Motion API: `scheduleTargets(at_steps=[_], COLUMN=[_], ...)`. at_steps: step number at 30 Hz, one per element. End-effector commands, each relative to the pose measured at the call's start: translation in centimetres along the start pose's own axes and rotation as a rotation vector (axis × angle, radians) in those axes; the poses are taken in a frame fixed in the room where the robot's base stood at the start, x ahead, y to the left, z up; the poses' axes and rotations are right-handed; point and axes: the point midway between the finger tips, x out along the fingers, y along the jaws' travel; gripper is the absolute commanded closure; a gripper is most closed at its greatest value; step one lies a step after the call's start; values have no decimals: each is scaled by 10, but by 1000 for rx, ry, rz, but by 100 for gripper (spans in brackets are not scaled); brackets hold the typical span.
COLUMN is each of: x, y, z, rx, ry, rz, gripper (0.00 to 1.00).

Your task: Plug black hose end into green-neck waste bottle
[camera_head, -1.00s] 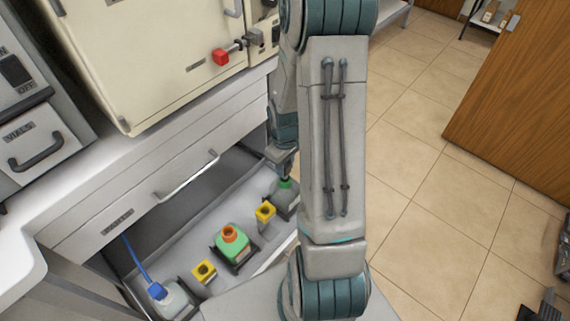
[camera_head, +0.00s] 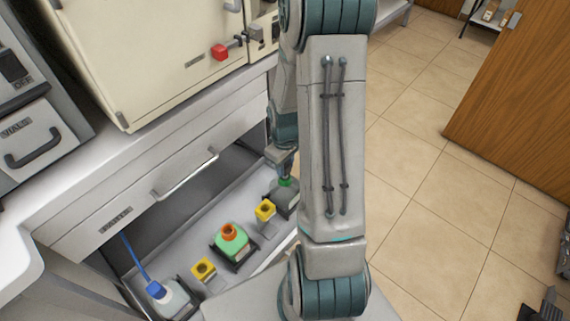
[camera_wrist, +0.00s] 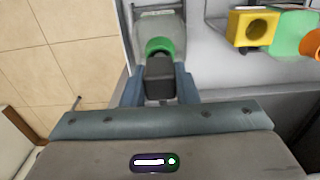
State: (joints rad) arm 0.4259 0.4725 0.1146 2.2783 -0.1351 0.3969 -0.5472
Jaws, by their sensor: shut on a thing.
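The green-neck waste bottle (camera_head: 286,199) stands at the right end of the pulled-out drawer, partly hidden by my arm. Its green neck (camera_wrist: 160,46) shows in the wrist view just beyond my fingertips. My gripper (camera_wrist: 160,88) is shut on the black hose end (camera_wrist: 159,72), a dark block between the two blue-grey fingers. In the wrist view the hose end's far edge overlaps the green neck. I cannot tell whether it is inside the neck or just above it. In the head view my gripper (camera_head: 285,171) is right over the bottle.
A yellow holder (camera_head: 265,211), a green bottle with an orange neck (camera_head: 231,242), another yellow holder (camera_head: 203,270) and a blue-capped bottle (camera_head: 168,297) with a blue hose stand in the drawer (camera_head: 186,239). The cabinet front rises behind. Tiled floor lies to the right.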

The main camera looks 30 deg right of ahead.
Motion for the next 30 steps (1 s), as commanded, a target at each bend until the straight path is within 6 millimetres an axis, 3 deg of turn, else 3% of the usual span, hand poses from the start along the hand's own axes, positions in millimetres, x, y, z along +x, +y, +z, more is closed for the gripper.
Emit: scheduleTargets(at_steps=[26, 27, 29, 30], x=[16, 16, 16, 16], y=[0, 0, 0, 0], z=[0, 0, 0, 0], rx=[0, 0, 0, 0], ry=[0, 0, 0, 0], rz=[0, 0, 0, 0], gripper=[95, 68, 51, 48])
